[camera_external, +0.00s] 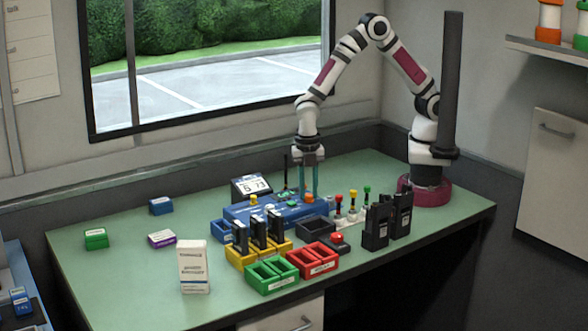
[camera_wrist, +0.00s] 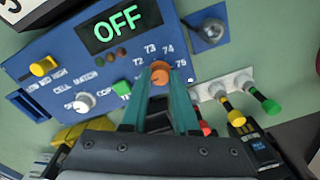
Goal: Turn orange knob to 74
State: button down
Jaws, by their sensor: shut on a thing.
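The orange knob (camera_external: 309,198) is on the blue control panel (camera_external: 240,212); it also shows in the wrist view (camera_wrist: 160,74). In the wrist view, labels 72, 73, 74 and 75 arc around its far side, with 74 just right of its top. The knob's pointer is too small to read. My gripper (camera_external: 309,190) points down over the panel. Its teal fingers stand on both sides of the knob, shut on it, in the wrist view (camera_wrist: 161,85). The fingers hide part of the knob's near side. The panel's display (camera_wrist: 121,25) reads OFF in green.
Capped yellow and green plugs (camera_external: 353,197) stand to the right. Radios (camera_external: 376,222) and red and green trays (camera_external: 272,276) are in front.

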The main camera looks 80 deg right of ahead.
jog(key=shift+m, duration=0.3)
jog(key=m, duration=0.6)
jog(key=shift+m, duration=0.3)
jog(key=m, duration=1.2)
jog(key=shift+m, duration=0.3)
jog(key=m, duration=0.6)
jog(key=shift+m, duration=0.4)
jog(key=c, duration=0.7)
grip_release()
